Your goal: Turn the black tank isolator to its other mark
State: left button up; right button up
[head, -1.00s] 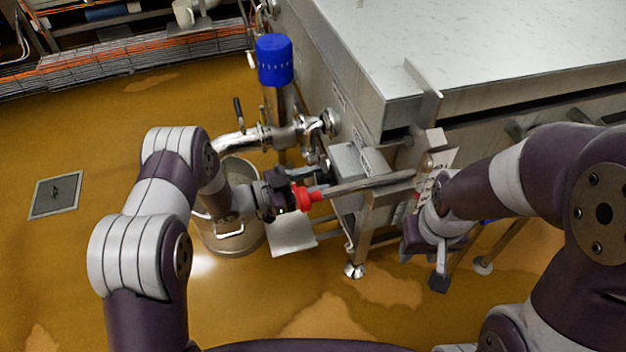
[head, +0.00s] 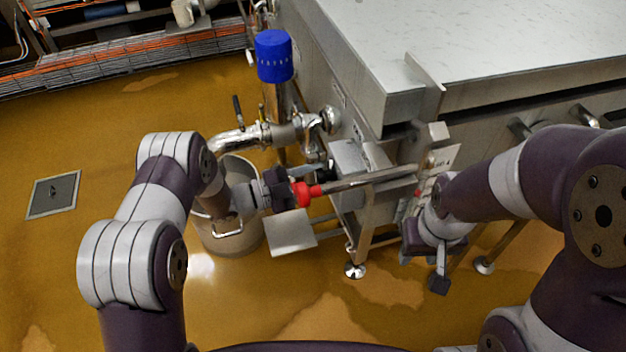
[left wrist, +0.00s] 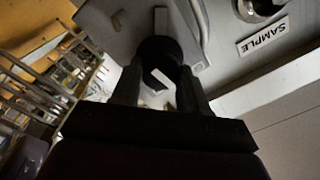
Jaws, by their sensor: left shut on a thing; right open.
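In the left wrist view, the black isolator handle (left wrist: 158,52) shows as a dark rounded part between my left gripper's fingers, against the grey tank side. My left gripper (left wrist: 157,78) is shut on it. In the head view my left gripper (head: 288,190) is at the tank's near corner, beside a red fitting (head: 304,194); the handle cannot be made out there, and its marks are not readable. My right gripper (head: 440,268) is open and hangs empty in front of the tank's right side.
The steel tank (head: 480,50) fills the upper right. A blue-capped valve (head: 274,56) stands on pipework behind my left gripper. A steel bucket (head: 232,243) is on the floor below my left forearm. A SAMPLE label (left wrist: 263,36) is near the handle.

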pick_arm(q)
jog(key=m+b, duration=0.2)
jog(key=m, duration=0.3)
jog(key=m+b, duration=0.2)
jog(key=m, duration=0.3)
jog(key=shift+f+m+g+b, duration=0.2)
jog(key=shift+m+g+b, duration=0.1)
jog(key=shift+b, duration=0.1)
jog(key=shift+m, duration=0.3)
jog(key=o, duration=1.1)
jog(key=shift+c, duration=0.2)
jog(key=shift+a+r, duration=0.1)
jog(key=p+v, duration=0.3)
jog(key=v, duration=0.9)
jog(key=shift+a+f, duration=0.25)
jog(key=shift+f, duration=0.05)
jog(key=shift+s, duration=0.15)
